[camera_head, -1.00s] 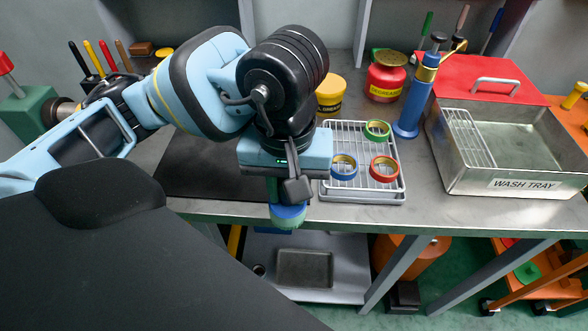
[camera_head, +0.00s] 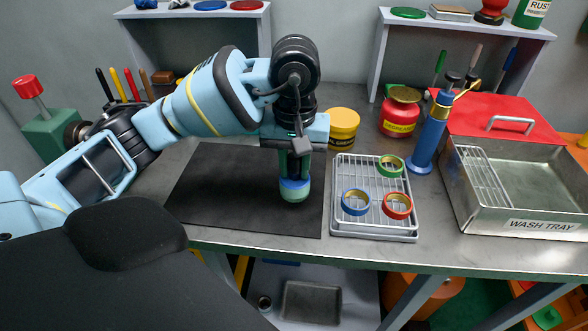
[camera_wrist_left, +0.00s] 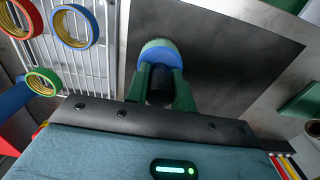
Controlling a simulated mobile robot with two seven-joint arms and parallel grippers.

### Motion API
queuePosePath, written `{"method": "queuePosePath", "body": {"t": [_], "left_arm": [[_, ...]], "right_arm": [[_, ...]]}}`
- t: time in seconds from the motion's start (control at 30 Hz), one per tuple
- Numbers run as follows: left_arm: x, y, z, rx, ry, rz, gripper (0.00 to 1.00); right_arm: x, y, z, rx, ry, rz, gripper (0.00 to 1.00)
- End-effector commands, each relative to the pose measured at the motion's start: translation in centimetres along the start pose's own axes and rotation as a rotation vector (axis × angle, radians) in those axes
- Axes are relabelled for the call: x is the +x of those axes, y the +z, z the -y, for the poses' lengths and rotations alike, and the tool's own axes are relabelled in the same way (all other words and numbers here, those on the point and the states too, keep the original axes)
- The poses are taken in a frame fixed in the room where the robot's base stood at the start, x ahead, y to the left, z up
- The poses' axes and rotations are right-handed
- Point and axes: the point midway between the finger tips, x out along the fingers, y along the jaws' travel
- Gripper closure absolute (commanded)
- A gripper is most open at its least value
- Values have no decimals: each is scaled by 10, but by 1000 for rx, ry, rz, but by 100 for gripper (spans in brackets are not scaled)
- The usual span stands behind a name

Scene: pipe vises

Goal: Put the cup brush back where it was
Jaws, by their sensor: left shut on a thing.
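My left gripper (camera_head: 295,168) points down over the black mat and is shut on the cup brush (camera_head: 295,189). The brush shows a blue band and a pale green rounded end below the fingers. In the left wrist view the green fingers of my left gripper (camera_wrist_left: 161,80) stand on either side of the black part of the cup brush (camera_wrist_left: 158,50), with its blue band beyond. I cannot tell whether the brush touches the mat. My right gripper is not in view.
The black mat (camera_head: 215,205) is otherwise bare. To its right is a wire rack (camera_head: 375,228) with three tape rolls. A wash tray (camera_head: 515,205) is at the right. Two shelves hold items.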

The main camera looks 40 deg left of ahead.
Motion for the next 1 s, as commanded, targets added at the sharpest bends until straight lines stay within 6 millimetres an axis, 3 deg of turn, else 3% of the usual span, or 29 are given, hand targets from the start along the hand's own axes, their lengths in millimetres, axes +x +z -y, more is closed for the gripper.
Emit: {"method": "queuePosePath", "body": {"t": [0.43, 0.7, 1.0], "left_arm": [[2, -22, 4, -3, 0, 0, 96], [36, -21, 4, 0, 0, 0, 96], [38, -21, 4, 0, 0, -1, 96]], "right_arm": [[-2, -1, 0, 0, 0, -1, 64], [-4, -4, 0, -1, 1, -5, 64], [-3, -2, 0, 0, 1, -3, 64]]}}
